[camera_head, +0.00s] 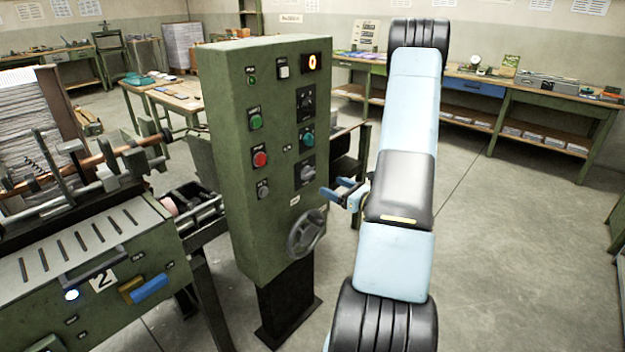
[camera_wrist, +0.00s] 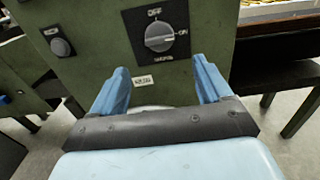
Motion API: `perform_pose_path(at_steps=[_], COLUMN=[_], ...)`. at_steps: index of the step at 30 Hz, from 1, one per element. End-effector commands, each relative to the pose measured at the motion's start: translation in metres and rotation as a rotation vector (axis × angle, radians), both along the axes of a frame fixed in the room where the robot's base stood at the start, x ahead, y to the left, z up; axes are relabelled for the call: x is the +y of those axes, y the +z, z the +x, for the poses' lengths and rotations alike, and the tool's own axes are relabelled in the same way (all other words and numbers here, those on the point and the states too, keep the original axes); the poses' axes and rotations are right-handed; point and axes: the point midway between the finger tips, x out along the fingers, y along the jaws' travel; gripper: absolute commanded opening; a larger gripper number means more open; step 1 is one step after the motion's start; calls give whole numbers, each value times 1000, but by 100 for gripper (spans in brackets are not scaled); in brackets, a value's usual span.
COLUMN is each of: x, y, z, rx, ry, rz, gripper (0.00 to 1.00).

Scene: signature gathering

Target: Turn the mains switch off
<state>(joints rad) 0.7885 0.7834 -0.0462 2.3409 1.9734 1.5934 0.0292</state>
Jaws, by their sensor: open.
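The mains switch (camera_wrist: 159,37) is a grey rotary knob on a black plate, with OFF marked at the top and ON at the right. Its pointer line is turned toward ON in the wrist view. In the head view the switch (camera_head: 307,173) sits low on the right of the green control cabinet (camera_head: 231,196). My gripper (camera_wrist: 160,80) is open and empty, its blue fingers apart and pointing at the panel just below the switch. In the head view my gripper (camera_head: 332,191) is to the right of the switch, apart from it.
Above the switch are a teal knob (camera_head: 307,137) and a black dial (camera_head: 306,102). Green (camera_head: 256,122) and red (camera_head: 260,159) buttons are on the left. A handwheel (camera_head: 306,233) juts out below. A machine (camera_head: 90,270) stands left; the floor at right is clear.

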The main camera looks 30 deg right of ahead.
Motion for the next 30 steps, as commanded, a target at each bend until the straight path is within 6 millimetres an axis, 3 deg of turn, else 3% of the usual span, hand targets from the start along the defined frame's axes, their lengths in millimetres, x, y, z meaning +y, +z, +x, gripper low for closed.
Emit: perform_pose_path(at_steps=[9,15,30], x=[20,28,31], y=[0,0,0], z=[53,76,86], rx=[-2,-1,0], ry=[4,2,0], rz=[0,-1,0], gripper=[78,78,76])
